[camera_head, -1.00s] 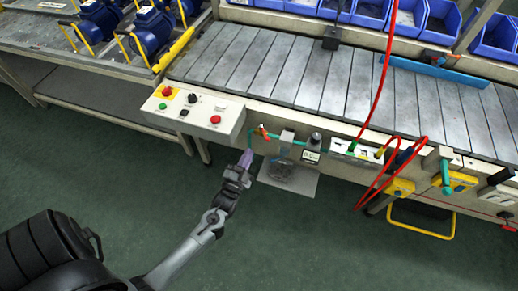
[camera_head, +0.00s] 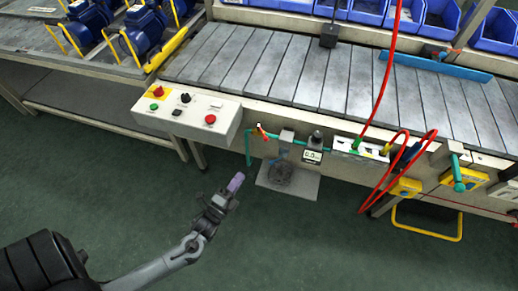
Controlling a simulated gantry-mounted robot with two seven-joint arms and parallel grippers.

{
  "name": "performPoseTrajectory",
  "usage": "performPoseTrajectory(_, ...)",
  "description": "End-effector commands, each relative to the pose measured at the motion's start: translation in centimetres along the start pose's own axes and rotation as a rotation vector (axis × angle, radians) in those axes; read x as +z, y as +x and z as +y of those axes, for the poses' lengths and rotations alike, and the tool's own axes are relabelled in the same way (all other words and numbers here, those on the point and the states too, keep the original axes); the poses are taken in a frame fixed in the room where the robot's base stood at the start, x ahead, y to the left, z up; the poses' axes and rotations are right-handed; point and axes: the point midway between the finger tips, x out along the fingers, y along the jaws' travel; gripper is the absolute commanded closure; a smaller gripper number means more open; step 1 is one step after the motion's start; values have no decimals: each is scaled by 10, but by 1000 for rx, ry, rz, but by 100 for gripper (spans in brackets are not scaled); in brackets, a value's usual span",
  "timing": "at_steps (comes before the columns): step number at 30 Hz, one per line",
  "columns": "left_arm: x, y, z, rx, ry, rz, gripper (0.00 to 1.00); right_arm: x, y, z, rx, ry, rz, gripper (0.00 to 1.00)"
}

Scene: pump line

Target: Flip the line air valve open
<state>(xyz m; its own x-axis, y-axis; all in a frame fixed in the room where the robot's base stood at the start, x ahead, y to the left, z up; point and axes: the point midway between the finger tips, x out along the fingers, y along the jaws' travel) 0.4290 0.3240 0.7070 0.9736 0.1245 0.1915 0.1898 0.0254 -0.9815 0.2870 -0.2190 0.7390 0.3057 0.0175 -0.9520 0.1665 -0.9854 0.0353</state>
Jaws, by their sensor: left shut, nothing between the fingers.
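The line air valve has a small orange-red handle (camera_head: 262,131) on the teal air pipe (camera_head: 248,149), on the front of the conveyor, just right of the control box. The handle looks slanted; it is too small to tell how far it is turned. My left gripper (camera_head: 237,181) is shut and empty, with purplish fingertips. It is below and slightly left of the valve, in front of the line, apart from the handle and pipe. My right gripper is not in view.
The control box (camera_head: 187,118) with several buttons juts out left of the valve. A regulator with gauge (camera_head: 313,150) and a grey plate (camera_head: 302,184) lie to its right. Red hoses (camera_head: 383,88) hang further right. The green floor (camera_head: 310,245) in front is clear.

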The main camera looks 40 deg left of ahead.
Motion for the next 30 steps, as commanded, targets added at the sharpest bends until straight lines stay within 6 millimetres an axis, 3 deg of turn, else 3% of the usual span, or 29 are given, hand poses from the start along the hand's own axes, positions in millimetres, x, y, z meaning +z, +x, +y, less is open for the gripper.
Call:
performPoseTrajectory(8, 0, 15, 1, -3, -1, -1, 100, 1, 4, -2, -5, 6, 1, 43)
performPoseTrajectory(24, 0, 107, 2, -3, -1, -1, 100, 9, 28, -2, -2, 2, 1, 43)
performPoseTrajectory(30, 0, 130, 1, -2, 0, -1, 100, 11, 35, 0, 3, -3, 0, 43)
